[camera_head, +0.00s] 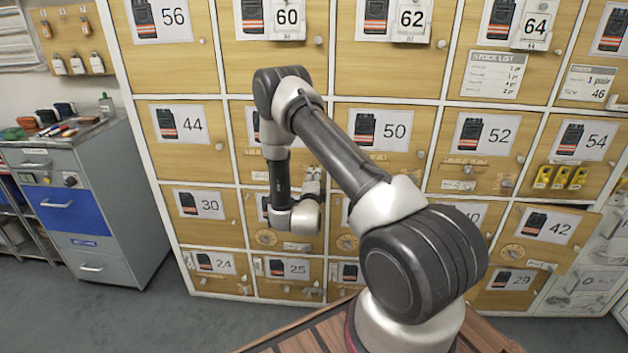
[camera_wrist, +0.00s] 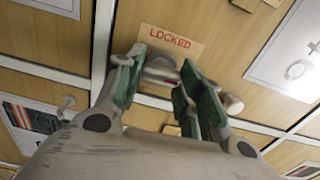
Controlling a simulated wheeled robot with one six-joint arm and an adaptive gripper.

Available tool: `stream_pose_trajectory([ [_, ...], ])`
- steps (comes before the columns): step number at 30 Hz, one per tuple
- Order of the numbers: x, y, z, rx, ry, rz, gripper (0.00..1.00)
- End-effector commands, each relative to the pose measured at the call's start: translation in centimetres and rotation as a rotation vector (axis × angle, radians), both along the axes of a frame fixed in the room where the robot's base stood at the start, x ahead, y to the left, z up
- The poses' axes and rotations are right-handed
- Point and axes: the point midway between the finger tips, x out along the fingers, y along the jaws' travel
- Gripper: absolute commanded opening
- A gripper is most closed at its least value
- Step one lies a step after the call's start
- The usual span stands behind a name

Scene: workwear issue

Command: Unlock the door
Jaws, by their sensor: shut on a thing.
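A wooden door panel with a tan label reading LOCKED (camera_wrist: 181,42) shows in the wrist view. Just below the label is a small grey metal fitting (camera_wrist: 160,70), like a latch or lock handle, partly hidden by the fingers. My gripper (camera_wrist: 163,82) has its green-padded fingers on either side of this fitting and is shut on it. In the head view my gripper (camera_head: 312,183) is at the cabinet front between the doors numbered 30 and 50, largely hidden behind my wrist. The door it touches is mostly covered by my arm.
A pale round knob (camera_wrist: 232,104) sits right of my fingers. Numbered locker doors, such as door 44 (camera_head: 180,160) and door 52 (camera_head: 484,150), fill the wall. A grey cabinet with a blue drawer (camera_head: 62,212) stands at the left. Floor is clear at the lower left.

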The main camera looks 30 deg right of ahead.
Motion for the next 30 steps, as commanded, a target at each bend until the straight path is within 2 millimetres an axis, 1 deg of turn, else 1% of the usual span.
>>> stream_pose_trajectory([
  [8, -0.07, -0.05, -0.11, 0.042, -0.026, -0.001, 0.13],
  [19, -0.08, -0.05, -0.13, 0.045, -0.027, -0.001, 0.13],
  [20, -0.08, -0.05, -0.13, 0.045, -0.027, -0.001, 0.39],
  [21, -0.08, -0.05, -0.13, 0.044, -0.026, -0.001, 0.46],
  [23, -0.07, -0.04, -0.12, 0.043, -0.027, -0.001, 0.57],
  [24, -0.07, -0.04, -0.10, 0.043, -0.027, -0.001, 0.59],
  [30, -0.03, -0.02, -0.07, 0.043, -0.028, -0.001, 0.59],
])
